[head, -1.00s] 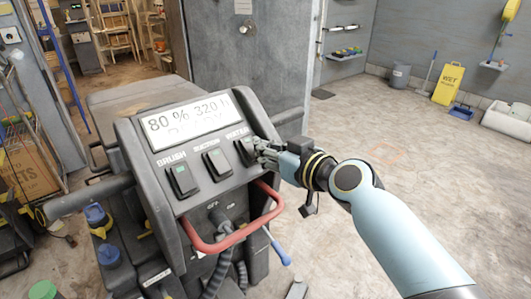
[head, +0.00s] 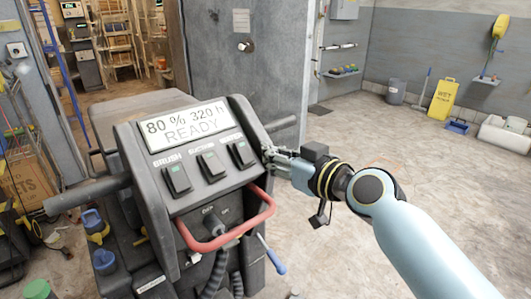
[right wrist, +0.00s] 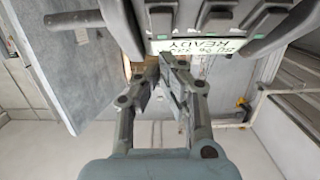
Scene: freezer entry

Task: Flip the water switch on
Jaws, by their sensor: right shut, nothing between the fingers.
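The water switch (head: 242,154) is the rightmost of three dark rocker switches on the grey console (head: 150,190). It has a small green mark near its top, like the other two. My right gripper (head: 268,154) is shut and empty, just right of the console's edge and apart from the switch. In the right wrist view the shut fingers (right wrist: 168,65) point toward the console, which appears upside down. The water switch (right wrist: 161,20) is the leftmost switch there. My left gripper is not in view.
The brush switch (head: 178,178) and suction switch (head: 212,166) are left of the water switch. The display (head: 187,125) reads READY. A red handle (head: 225,240) curves below. A yellow wet-floor sign (head: 442,99) stands at the back right. The floor right of the console is mostly clear.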

